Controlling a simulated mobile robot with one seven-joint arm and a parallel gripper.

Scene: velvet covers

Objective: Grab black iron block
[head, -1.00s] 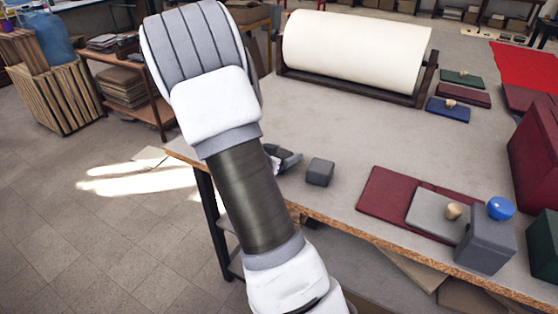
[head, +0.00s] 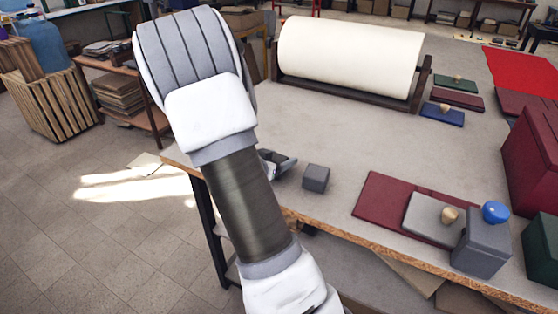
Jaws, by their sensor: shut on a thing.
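My gripper (head: 280,161) shows only in part at the near left edge of the table, just right of my forearm, which covers most of it. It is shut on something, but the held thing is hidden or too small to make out. A small dark grey block (head: 316,178) sits on the table just right of my gripper, with a narrow strip of tabletop seen between them. No clearly black block shows apart from it.
The table (head: 330,125) has clear room behind the small block. A large cream roll (head: 350,58) stands at the back. To the right are a dark red panel (head: 378,200), a grey panel (head: 425,216), a larger grey box (head: 483,245) and a blue knob (head: 495,211).

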